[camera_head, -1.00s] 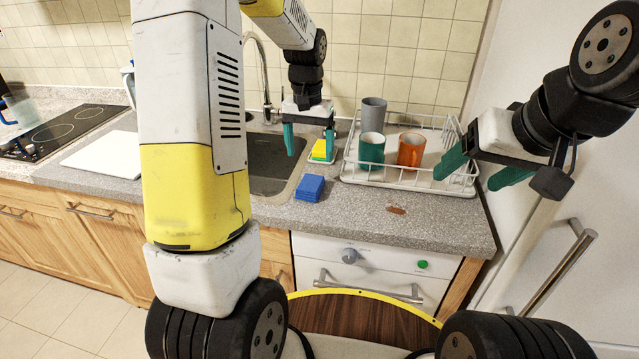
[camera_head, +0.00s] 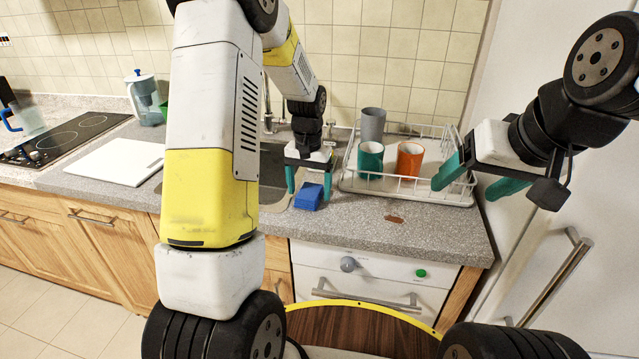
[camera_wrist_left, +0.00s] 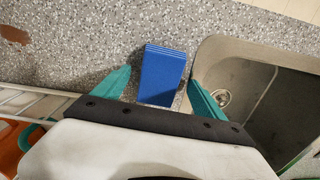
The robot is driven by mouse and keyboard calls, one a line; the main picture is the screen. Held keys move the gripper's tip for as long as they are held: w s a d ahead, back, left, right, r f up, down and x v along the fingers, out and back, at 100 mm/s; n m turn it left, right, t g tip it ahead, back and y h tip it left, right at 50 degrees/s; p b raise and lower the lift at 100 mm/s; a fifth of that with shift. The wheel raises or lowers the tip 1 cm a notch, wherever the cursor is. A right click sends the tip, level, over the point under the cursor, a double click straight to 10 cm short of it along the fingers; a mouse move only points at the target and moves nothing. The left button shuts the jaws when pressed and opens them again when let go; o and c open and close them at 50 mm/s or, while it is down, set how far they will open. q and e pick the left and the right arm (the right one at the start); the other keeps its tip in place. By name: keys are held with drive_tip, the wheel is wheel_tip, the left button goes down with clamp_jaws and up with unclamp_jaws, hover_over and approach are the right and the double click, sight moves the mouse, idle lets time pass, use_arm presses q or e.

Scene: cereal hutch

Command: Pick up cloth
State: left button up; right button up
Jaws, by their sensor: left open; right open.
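A folded blue cloth (camera_head: 309,196) lies on the grey counter between the sink and the dish rack. My left gripper (camera_head: 308,194) is open just above and around it, with one teal finger to each side. In the left wrist view the cloth (camera_wrist_left: 162,75) lies between the two open fingers (camera_wrist_left: 162,88), its layered edge facing away from the wrist; I cannot tell whether the fingers touch it. My right gripper (camera_head: 464,188) is open and empty in front of the fridge, right of the rack.
The sink (camera_head: 272,170) is beside the cloth. A white dish rack (camera_head: 400,190) holds a teal mug (camera_head: 370,160), an orange mug (camera_head: 410,158) and a grey cup (camera_head: 372,125). A brown patch (camera_head: 394,219) marks the counter, which is otherwise clear in front of the rack.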

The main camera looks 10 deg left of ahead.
sight(309, 191)
use_arm(q)
drive_tip(key=c, duration=1.4)
drive_tip(key=shift+r, duration=0.15)
drive_tip(key=shift+r, duration=0.65)
wheel_tip(309, 191, up, 2)
drive_tip(key=shift+r, duration=0.15)
drive_tip(key=s, duration=1)
drive_tip(key=s+r, duration=0.1)
drive_tip(key=s, duration=0.5)
drive_tip(key=shift+a, duration=0.3)
